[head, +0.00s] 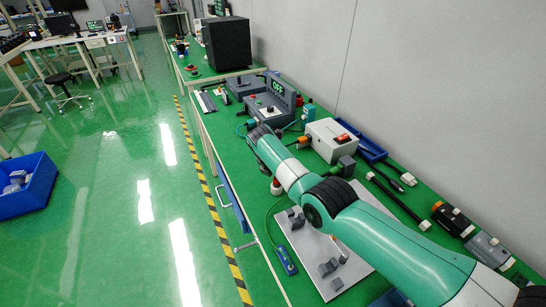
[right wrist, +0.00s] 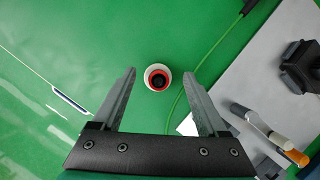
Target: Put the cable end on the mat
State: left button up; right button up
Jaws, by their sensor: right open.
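My right gripper (right wrist: 160,74) is open and empty. In the right wrist view a small round white-and-red piece with a dark centre (right wrist: 157,78) shows between its fingertips; I see no contact. In the head view my right arm reaches up the bench from the lower right, and its fingers cannot be made out. A thin green cable (right wrist: 198,70) curves past the right finger to a dark end (right wrist: 247,7) at the top. In the head view the cable (head: 267,215) runs near a blue handheld device (head: 285,260). A light grey flat sheet (head: 296,243), possibly the mat, lies partly under my arm.
Dark blocks (head: 328,267) stand on the grey sheet. A grey box with a red switch (head: 335,138), a console reading OFF (head: 275,100) and black cables (head: 397,200) lie along the wall side. The bench's left edge drops to the floor.

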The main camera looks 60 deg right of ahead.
pick_arm(q)
notch_tip(320, 180, up, 5)
jog(key=p, duration=0.2)
jog(key=shift+f+p, duration=0.2)
jog(key=shift+p, duration=0.2)
pick_arm(e)
jog(key=v, duration=0.8)
jog(key=shift+r, duration=0.1)
